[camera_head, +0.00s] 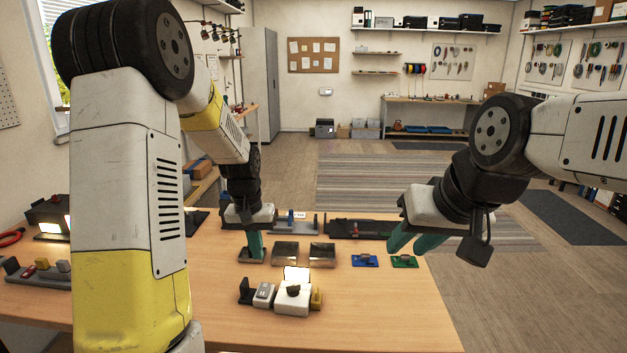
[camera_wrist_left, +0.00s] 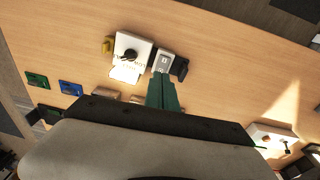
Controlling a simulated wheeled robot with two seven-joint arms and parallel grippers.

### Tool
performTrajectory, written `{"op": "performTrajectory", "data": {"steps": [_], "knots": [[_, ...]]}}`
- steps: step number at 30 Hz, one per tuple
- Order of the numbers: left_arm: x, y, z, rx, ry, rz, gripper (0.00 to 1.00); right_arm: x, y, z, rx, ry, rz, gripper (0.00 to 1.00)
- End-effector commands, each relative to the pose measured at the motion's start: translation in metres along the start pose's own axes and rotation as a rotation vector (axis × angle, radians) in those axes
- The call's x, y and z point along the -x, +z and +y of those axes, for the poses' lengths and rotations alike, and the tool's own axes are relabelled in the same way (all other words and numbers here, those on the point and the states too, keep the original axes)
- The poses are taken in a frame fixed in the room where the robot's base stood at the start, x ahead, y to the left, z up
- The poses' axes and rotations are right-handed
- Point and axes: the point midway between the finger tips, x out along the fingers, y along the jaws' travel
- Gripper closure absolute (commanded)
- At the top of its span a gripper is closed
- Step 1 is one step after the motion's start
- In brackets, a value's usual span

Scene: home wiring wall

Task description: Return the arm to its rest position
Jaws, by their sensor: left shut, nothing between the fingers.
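My left gripper (camera_head: 250,258) has green fingers, pressed together and empty.
The wooden table (camera_head: 390,320) carries a white box with a black knob (camera_head: 292,298), a grey switch block (camera_head: 264,293), a blue plate (camera_head: 364,261) and a green plate (camera_head: 404,262). Dark rails lie along the back. The table's front right is clear.

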Motion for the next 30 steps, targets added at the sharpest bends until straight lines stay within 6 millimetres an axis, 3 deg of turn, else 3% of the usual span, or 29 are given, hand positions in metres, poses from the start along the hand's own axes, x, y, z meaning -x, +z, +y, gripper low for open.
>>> {"op": "performTrajectory", "data": {"steps": [1,6,12,15,22,30], "knots": [[0.027,0.008,0.002,0.003,0.016,0.04,1.0,0.0,0.0,0.0,0.0,0.0,0.0,0.68],[0.095,0.047,0.011,0.002,0.062,0.143,1.0,0.0,0.0,0.0,0.0,0.0,0.0,0.68],[0.154,0.104,0.02,-0.009,0.102,0.268,1.0,0.0,0.0,0.0,0.0,0.0,0.0,0.68],[0.175,0.135,0.024,-0.017,0.114,0.329,1.0,0.0,0.0,0.0,0.0,0.0,0.0,0.68],[0.195,0.187,0.03,-0.032,0.127,0.431,1.0,0.0,0.0,0.0,0.0,0.0,0.0,0.68],[0.197,0.202,0.032,-0.037,0.129,0.459,1.0,0.0,0.0,0.0,0.0,0.0,0.0,0.68]]}}
